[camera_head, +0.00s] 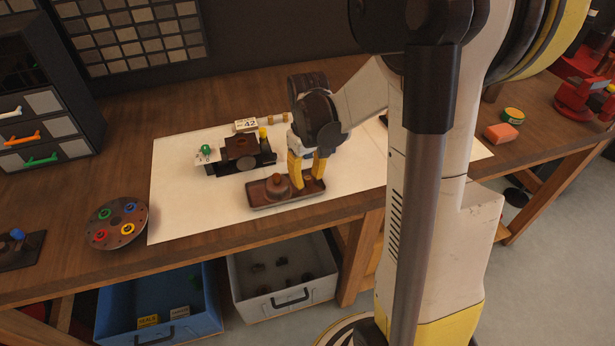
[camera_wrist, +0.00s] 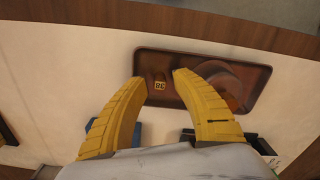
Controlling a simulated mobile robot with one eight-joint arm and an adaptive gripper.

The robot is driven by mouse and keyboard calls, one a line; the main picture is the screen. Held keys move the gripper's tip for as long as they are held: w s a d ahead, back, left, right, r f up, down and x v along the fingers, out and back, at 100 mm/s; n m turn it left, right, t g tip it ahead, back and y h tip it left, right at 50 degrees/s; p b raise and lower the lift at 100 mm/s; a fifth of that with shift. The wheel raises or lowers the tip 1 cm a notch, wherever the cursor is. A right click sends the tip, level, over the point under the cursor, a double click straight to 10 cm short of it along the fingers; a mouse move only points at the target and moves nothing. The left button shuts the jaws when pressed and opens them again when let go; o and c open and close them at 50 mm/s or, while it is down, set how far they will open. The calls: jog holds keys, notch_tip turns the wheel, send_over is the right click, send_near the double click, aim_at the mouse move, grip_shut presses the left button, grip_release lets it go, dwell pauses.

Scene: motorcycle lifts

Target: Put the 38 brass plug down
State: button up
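My gripper (camera_head: 307,182) points down over the brown tray (camera_head: 255,193) on the white mat. Its yellow fingers are apart, also in the wrist view (camera_wrist: 160,77). A larger round brown piece (camera_head: 278,186) sits in the same tray, to the left.
A dark block-like fixture (camera_head: 240,150) and a card marked 42 (camera_head: 246,125) stand behind the tray. A round plate with coloured rings (camera_head: 118,222) lies left of the mat (camera_head: 180,215). Open blue (camera_head: 160,300) and grey (camera_head: 285,280) drawers are below the bench's front edge.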

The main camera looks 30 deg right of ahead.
aim_at(308, 178)
notch_tip(308, 178, up, 12)
jog(key=p, duration=0.4)
jog(key=s+a+r+t, duration=0.2)
jog(key=s+a+t, duration=0.1)
jog(key=s+a, duration=0.2)
jog(key=s+a+r+t, duration=0.3)
jog(key=s+a+t, duration=0.1)
jog(key=a, duration=0.4)
jog(key=shift+s+a+r, duration=0.35)
jog(key=shift+s+a, duration=0.05)
jog(key=shift+s, duration=0.45)
notch_tip(308, 178, down, 3)
jog(key=b, duration=0.3)
